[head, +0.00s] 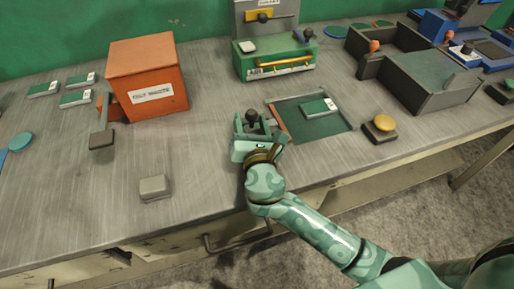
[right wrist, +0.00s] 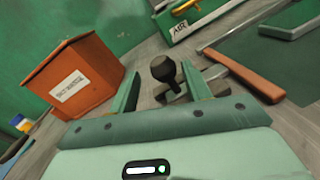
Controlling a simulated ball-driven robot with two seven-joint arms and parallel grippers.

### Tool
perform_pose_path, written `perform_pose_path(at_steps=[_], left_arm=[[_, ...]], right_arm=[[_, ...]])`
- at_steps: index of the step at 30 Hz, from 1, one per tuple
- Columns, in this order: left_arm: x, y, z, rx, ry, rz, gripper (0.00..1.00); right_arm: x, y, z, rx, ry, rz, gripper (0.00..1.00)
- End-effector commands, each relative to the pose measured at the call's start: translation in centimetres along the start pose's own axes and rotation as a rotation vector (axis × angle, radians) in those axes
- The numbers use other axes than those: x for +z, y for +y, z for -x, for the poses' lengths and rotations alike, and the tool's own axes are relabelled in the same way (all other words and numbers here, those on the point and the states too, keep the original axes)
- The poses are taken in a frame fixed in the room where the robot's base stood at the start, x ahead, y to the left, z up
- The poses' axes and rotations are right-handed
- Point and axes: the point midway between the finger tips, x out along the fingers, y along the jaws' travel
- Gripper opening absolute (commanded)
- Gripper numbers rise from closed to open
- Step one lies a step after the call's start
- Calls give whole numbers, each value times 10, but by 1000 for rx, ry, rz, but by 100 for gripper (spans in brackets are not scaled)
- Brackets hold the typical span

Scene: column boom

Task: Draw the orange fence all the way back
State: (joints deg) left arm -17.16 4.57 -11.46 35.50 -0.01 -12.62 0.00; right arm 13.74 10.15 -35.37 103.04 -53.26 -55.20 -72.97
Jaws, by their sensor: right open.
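The orange fence (head: 279,121) is a narrow bar along the left edge of a recessed green bed (head: 322,127). It also shows in the right wrist view (right wrist: 245,76), to the right of the fingers. A black round knob (right wrist: 163,68) on a dark base stands left of the fence. My right gripper (head: 254,125) is open, with the knob between or just beyond its fingers, which show on both sides of it in the right wrist view (right wrist: 163,88). I cannot tell whether they touch it. My left gripper is in neither view.
A green-and-white card (head: 317,108) lies on the bed. An orange box (head: 148,75) stands at left, with a dark lever block (head: 102,138) before it. A green machine (head: 275,60) stands behind, a yellow button (head: 384,124) at right. A grey block (head: 154,187) sits near the front edge.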

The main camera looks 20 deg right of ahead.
Motion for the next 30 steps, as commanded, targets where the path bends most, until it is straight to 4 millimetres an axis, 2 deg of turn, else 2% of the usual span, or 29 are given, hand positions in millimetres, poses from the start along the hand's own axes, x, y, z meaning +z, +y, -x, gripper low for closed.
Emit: perform_pose_path(at_steps=[9, 15, 21, 30], left_arm=[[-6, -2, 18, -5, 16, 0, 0], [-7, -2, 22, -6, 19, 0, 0], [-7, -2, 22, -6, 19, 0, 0], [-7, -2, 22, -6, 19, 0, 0]], right_arm=[[2, 1, 87, 0, 3, 0, 48], [0, 1, 124, 1, 2, 1, 48], [0, 2, 137, 2, 0, 0, 48], [0, 1, 137, 2, 0, 0, 48]])
